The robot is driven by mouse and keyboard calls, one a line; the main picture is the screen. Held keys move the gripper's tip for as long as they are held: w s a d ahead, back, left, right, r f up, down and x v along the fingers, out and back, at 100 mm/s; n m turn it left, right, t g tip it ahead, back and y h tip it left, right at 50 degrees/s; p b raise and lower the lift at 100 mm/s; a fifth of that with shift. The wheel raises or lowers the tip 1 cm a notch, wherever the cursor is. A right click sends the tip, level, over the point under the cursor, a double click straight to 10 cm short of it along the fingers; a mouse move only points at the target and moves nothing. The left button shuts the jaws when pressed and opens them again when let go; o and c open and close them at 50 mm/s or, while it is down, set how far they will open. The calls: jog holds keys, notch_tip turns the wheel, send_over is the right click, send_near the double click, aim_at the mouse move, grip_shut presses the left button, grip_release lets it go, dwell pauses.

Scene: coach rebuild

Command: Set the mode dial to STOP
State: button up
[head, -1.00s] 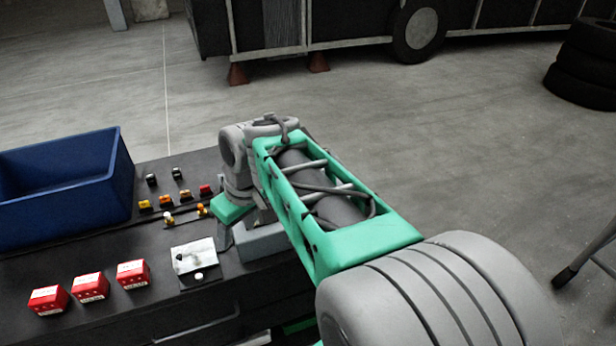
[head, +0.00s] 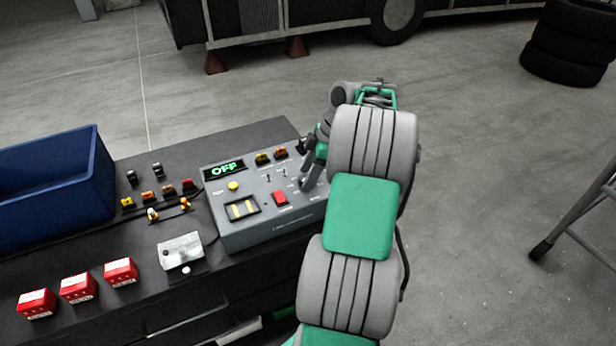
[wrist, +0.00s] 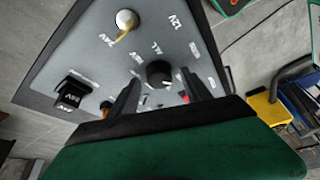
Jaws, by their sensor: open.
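The grey control box (head: 270,234) stands on the dark bench, with a green display (head: 223,169) reading OFF. In the wrist view, a round black dial (wrist: 159,73) sits on the panel, with small labels around it, one reading ALL. Its white pointer mark faces the lower side of the picture. My gripper (wrist: 160,80) is open, with one finger on each side of the dial. I cannot tell if the fingers touch it. In the head view my gripper (head: 308,176) is over the right end of the box, and the dial cannot be made out there.
The wrist view shows a metal-tipped lever (wrist: 126,19) and a black rocker (wrist: 74,91). A blue bin (head: 60,205) and several red boxes (head: 78,289) stand left.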

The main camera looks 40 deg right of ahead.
jog(key=shift+f, duration=0.15)
grip_shut()
dwell(0.5)
